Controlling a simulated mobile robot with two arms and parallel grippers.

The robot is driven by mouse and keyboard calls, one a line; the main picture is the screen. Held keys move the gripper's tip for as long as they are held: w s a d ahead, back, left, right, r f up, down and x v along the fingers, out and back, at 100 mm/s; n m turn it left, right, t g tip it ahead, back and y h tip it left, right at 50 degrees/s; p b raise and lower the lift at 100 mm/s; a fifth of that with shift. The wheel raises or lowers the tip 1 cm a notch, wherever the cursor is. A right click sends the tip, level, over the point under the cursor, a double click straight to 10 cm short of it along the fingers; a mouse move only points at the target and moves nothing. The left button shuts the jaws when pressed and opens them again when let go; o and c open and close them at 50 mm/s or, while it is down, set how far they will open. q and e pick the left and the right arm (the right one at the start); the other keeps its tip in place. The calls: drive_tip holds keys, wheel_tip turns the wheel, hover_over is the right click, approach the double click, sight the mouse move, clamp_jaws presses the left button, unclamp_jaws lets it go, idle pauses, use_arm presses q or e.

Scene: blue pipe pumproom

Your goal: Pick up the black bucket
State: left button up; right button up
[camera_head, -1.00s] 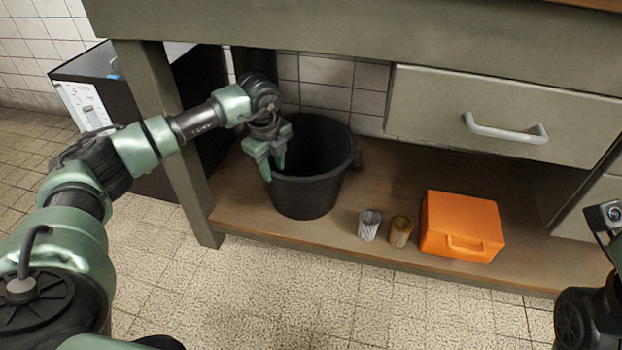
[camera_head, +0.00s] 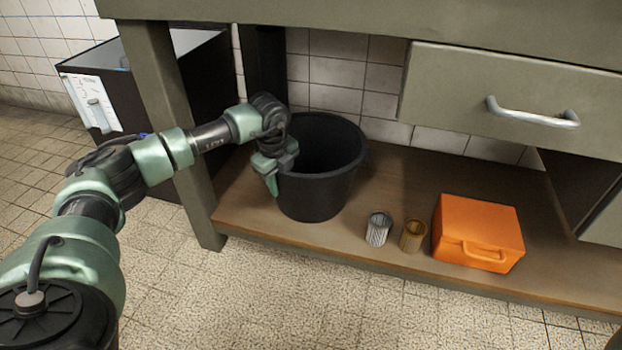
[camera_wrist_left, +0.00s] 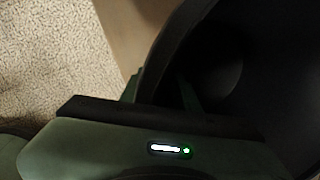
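The black bucket (camera_head: 318,195) stands upright on the wooden lower shelf, open at the top. My left gripper (camera_head: 278,175) is at its near left rim, pointing down. One green finger shows outside the wall in the head view; the other is hidden there. In the left wrist view, the fingers of my left gripper (camera_wrist_left: 162,92) sit on either side of the wall of the bucket (camera_wrist_left: 225,65). I cannot tell whether they press on it. My right gripper is not in view.
Two small cylindrical filters, one grey (camera_head: 378,229) and one brown (camera_head: 413,236), and an orange box (camera_head: 478,235) stand right of the bucket on the shelf (camera_head: 345,240). A drawer (camera_head: 480,110) overhangs at right.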

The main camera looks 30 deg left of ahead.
use_arm(q)
clamp_jaws()
drive_tip(key=shift+r, duration=0.1)
idle(1.2)
